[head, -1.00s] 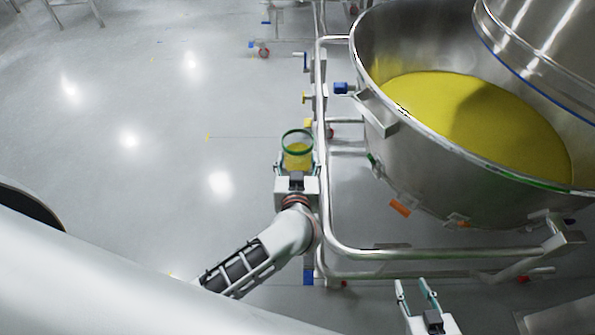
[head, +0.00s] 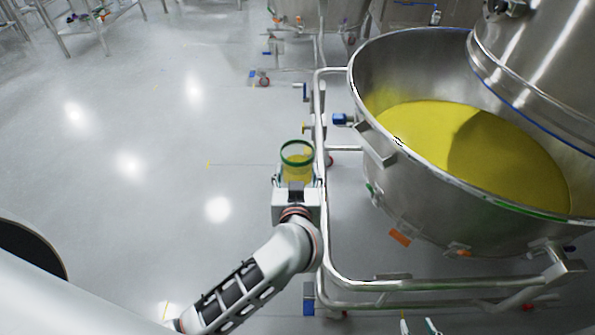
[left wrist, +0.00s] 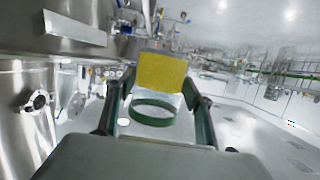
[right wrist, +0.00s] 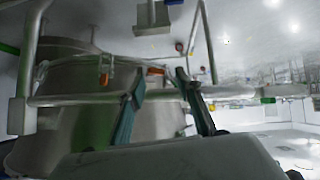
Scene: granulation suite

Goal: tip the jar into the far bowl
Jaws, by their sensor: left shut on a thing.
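The clear jar (head: 297,168) has a green rim and holds yellow powder. It stands roughly upright, its open top showing in the head view, left of the frame rail. My left gripper (head: 296,180) is shut on the jar, with a finger on either side. In the left wrist view the jar (left wrist: 158,75) sits between both fingers. A second steel bowl (head: 298,8) stands at the top of the head view, cut off by its edge; its inside is hidden. My right gripper (right wrist: 160,86) is open and empty; only its fingertips show at the bottom of the head view.
A large steel bowl (head: 375,170) with yellow powder stands at the right, under a steel lid or vessel (head: 540,70). A tubular rail (head: 322,230) runs around it, close to my left gripper. The floor (head: 130,120) to the left is open. A steel table (head: 95,25) stands far left.

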